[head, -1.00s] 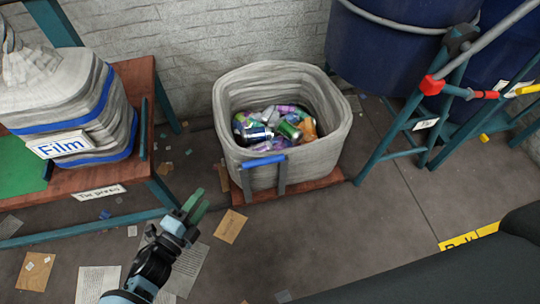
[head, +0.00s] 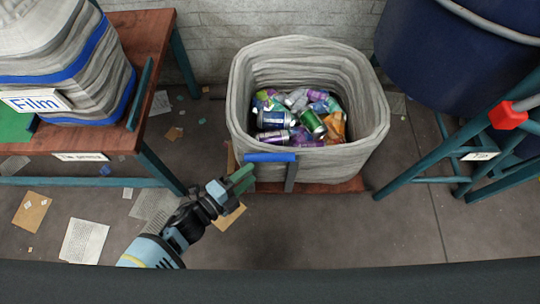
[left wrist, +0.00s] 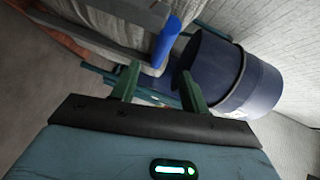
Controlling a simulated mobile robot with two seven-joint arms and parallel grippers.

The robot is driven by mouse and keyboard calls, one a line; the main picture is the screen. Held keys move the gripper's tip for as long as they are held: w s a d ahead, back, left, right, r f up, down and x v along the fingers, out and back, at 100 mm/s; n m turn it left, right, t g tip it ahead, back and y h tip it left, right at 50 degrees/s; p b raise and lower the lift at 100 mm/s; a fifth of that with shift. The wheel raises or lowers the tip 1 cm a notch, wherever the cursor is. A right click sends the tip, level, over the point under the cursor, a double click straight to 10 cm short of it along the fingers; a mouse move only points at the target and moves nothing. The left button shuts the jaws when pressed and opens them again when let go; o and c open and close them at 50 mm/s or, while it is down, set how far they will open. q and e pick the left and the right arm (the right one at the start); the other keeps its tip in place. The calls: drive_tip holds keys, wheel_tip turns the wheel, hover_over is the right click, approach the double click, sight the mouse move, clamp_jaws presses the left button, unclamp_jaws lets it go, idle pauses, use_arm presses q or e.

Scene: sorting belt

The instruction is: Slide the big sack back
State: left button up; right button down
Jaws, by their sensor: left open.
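The big sack (head: 340,168) is a grey, open-topped woven sack full of crushed cans (head: 300,120). It stands upright on a low reddish-brown board (head: 335,186) on the floor. A blue handle (head: 270,157) on grey straps is on its front side. My left gripper (head: 243,180) is open and empty, just left of and below the handle, apart from it. In the left wrist view, the blue handle (left wrist: 167,42) shows beyond the open fingers (left wrist: 160,88), with the sack's grey side at the upper left. My right gripper is not in view.
A wooden bench (head: 147,40) at the left carries a grey sack labelled Film (head: 95,90). A dark blue drum (head: 440,60) and teal frame (head: 440,130) stand at the right. Papers (head: 84,241) litter the floor. Brick wall behind.

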use_arm(q)
drive_tip(key=b+x, duration=0.2)
drive_tip(key=x, duration=0.5)
drive_tip(key=shift+w+d, duration=0.25)
clamp_jaws()
